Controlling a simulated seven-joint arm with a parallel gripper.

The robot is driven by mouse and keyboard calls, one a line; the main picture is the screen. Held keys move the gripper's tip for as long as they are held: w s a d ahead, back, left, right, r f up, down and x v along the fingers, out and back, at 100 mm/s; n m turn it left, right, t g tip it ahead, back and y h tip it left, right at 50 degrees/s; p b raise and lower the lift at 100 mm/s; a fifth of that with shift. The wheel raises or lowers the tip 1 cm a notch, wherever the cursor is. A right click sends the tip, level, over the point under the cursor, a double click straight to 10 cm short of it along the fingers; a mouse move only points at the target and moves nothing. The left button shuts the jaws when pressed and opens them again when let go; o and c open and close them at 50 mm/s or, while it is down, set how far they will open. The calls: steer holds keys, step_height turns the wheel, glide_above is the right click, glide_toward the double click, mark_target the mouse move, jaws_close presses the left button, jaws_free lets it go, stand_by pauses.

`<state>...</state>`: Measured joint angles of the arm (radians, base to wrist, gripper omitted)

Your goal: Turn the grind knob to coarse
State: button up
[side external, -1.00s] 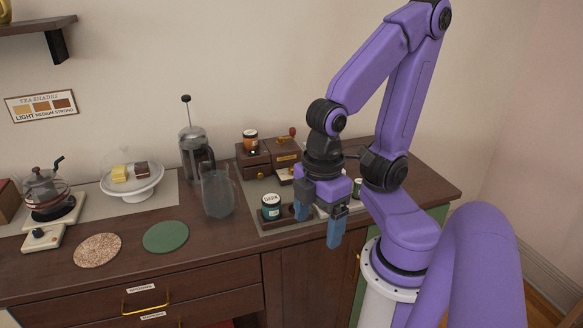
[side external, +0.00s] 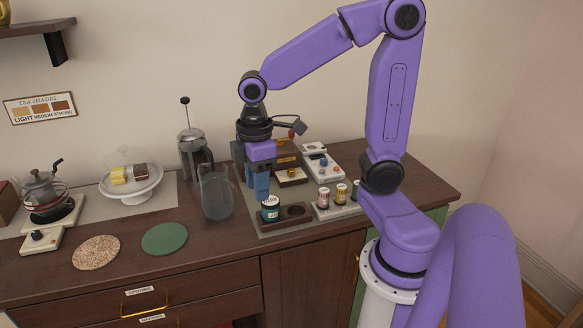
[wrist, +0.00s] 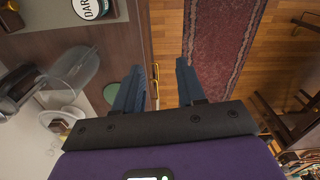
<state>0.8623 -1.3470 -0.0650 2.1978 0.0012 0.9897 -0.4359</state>
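My gripper (side external: 258,188) hangs above the counter, between the glass pitcher and a wooden grinder box (side external: 290,165) with a red-tipped crank, partly covering that box. In the wrist view my gripper's two fingers (wrist: 156,88) stand apart with nothing between them, so it is open. A white device (side external: 322,165) with small controls on its face lies right of the grinder box, clear of my gripper. I cannot tell which control is the grind knob, nor read its setting.
A dark-labelled jar (side external: 270,208) stands in a wooden holder just below my fingers. Small jars (side external: 340,194) stand to its right. A glass pitcher (side external: 216,192) and French press (side external: 192,150) are close on the left. A green mat (side external: 165,238) lies on clear counter.

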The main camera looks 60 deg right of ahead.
steer(key=w+d+m, duration=0.1)
steer(key=w+d, duration=0.6)
steer(key=m, duration=0.3)
glide_above(292, 169)
step_height(292, 169, down, 18)
steer(key=shift+a+r, duration=0.15)
steer(key=shift+r, duration=0.05)
jaws_close()
